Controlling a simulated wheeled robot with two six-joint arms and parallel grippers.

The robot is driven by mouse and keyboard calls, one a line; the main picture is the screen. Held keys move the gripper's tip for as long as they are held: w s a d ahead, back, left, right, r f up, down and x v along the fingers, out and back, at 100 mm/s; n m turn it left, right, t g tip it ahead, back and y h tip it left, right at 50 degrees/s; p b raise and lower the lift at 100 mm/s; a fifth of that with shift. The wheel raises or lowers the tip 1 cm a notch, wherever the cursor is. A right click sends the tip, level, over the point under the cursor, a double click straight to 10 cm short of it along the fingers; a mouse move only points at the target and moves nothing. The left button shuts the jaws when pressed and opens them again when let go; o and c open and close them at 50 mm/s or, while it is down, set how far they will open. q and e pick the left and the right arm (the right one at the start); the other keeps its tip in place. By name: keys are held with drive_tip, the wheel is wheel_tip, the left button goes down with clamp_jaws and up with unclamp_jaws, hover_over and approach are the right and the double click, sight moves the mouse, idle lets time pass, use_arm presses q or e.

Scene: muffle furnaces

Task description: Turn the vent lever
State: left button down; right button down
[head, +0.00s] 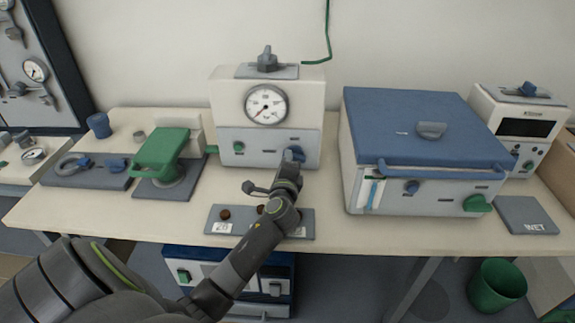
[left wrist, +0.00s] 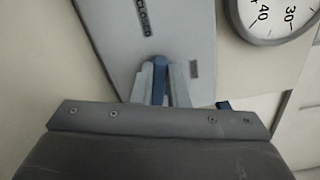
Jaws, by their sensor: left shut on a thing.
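The blue vent lever (head: 296,152) is on the lower right of the front panel of the white gauge unit (head: 228,100), largely hidden by my gripper in the head view. In the left wrist view, the blue lever (left wrist: 159,72) stands between two grey fingers near a "CLOSED" label (left wrist: 144,17). My left gripper (head: 291,160) reaches up to the panel and is shut on the lever; its fingers also show in the left wrist view (left wrist: 160,85). My right gripper is in neither view.
A round gauge (head: 266,104) sits above the panel, with a green knob (head: 238,147) to its left. A blue-lidded furnace (head: 420,120) stands to the right, a green clamp-like device (head: 160,152) to the left. A grey tray (head: 305,222) lies under my forearm.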

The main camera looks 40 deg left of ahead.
use_arm(q)
drive_tip(key=n+b, duration=0.1)
drive_tip(key=n, duration=0.2)
drive_tip(key=shift+f+b, duration=0.3)
drive_tip(key=shift+b, duration=0.05)
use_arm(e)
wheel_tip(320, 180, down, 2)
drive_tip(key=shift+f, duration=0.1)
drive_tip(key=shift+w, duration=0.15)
use_arm(q)
drive_tip(key=shift+n, duration=0.3)
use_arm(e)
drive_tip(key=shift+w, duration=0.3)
use_arm(q)
drive_tip(key=c, duration=1.4)
unclamp_jaws()
drive_tip(key=shift+c, duration=0.2)
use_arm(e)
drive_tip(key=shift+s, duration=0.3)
